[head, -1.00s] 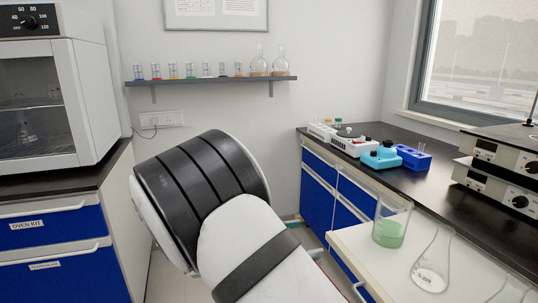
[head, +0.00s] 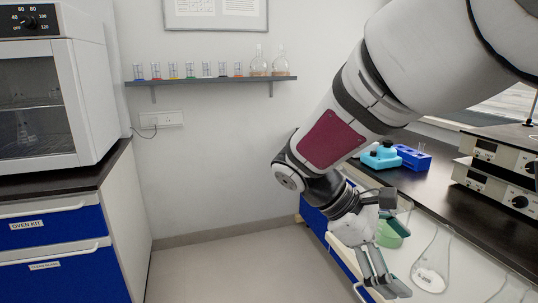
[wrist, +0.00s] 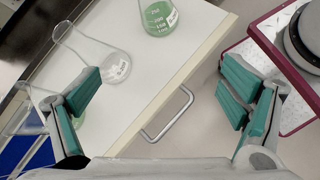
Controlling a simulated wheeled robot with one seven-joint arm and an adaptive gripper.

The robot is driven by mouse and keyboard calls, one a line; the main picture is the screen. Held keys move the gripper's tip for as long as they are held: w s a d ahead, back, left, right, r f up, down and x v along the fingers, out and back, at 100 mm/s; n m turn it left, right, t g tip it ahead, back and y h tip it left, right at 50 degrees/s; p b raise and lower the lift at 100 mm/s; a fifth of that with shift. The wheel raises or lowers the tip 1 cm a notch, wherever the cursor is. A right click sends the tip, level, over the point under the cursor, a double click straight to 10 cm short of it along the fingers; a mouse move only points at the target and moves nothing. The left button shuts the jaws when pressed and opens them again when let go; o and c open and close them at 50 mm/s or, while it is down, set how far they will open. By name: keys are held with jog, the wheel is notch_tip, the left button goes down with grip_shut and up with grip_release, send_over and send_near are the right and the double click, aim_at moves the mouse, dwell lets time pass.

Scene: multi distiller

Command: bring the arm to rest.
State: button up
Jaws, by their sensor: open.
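My gripper (head: 396,258) hangs low at the right of the head view, beside the white counter's front edge, with the arm reaching down from the upper right. In the wrist view my gripper (wrist: 160,97) has its teal-padded fingers wide apart, with nothing between them but the counter edge and a drawer handle beyond. In the head view, the gripper partly hides a beaker of green liquid (head: 392,234).
The beaker (wrist: 158,18) and a clear conical flask (wrist: 96,50) stand on the white counter (wrist: 125,105). A metal handle (wrist: 168,115) juts from its front. An oven (head: 45,95) stands left. Open floor (head: 230,270) lies between the counters.

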jog(key=s+a+r+m+t+y, duration=0.15)
jog(key=s+m+y, duration=0.4)
jog(key=s, duration=0.55)
jog(key=s+a+m+t+y, duration=0.15)
jog(key=s+m+y, duration=0.35)
jog(key=s, duration=0.6)
notch_tip(320, 180, up, 22)
jog(key=t+h+p, duration=0.1)
jog(key=t+p, duration=0.2)
jog(key=p, duration=1.7)
jog(key=shift+s+d+t+p, duration=0.15)
jog(key=shift+d+t+p, duration=0.05)
jog(key=shift+t+p, duration=0.2)
